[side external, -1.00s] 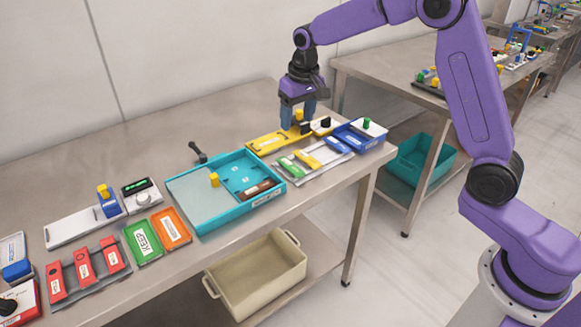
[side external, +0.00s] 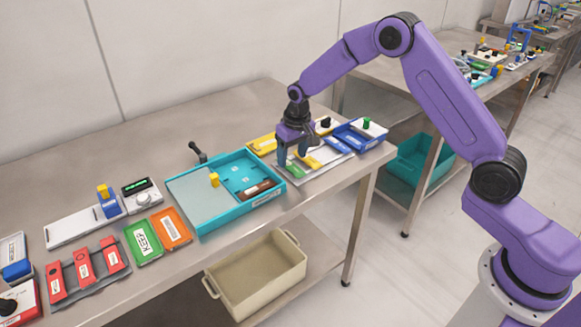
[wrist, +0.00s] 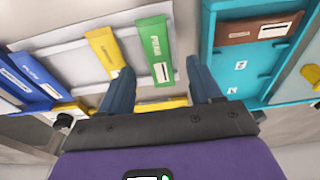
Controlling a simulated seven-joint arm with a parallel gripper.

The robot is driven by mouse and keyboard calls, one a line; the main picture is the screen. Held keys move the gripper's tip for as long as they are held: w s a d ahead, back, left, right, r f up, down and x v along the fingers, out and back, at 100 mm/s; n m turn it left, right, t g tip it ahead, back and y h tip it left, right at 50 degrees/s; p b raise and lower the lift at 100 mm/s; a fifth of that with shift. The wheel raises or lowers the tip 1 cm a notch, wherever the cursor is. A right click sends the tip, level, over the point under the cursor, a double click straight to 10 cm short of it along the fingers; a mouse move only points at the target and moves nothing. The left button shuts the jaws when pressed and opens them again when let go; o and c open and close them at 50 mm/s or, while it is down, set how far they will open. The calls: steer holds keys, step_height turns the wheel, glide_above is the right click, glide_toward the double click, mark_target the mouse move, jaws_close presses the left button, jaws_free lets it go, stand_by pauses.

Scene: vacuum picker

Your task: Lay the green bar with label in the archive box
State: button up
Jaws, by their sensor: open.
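The green bar (side external: 293,171) lies on a pale tray beside a yellow bar. In the wrist view the green bar (wrist: 155,45) has a white label near its lower end. My gripper (side external: 292,160) is open and low over the green bar. In the wrist view the fingers (wrist: 160,68) are apart, one on each side of the bar's lower part. I cannot tell whether they touch it. No box shows a readable archive label. A teal box (side external: 200,230) stands left of the pale tray and holds a brown bar.
A yellow bar (wrist: 104,52) lies close beside the left finger in the wrist view. Blue bars (wrist: 36,72) are further left. Green and orange trays (side external: 171,228) stand left of the teal box. A beige bin (side external: 258,275) is on the lower shelf.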

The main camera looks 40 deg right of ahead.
mark_target(290, 167)
steer(key=shift+w+f, duration=0.2)
steer(key=shift+f, duration=0.55)
steer(key=shift+w+f, duration=0.15)
steer(key=shift+f, duration=0.55)
jaws_close()
steer(key=shift+r, duration=0.15)
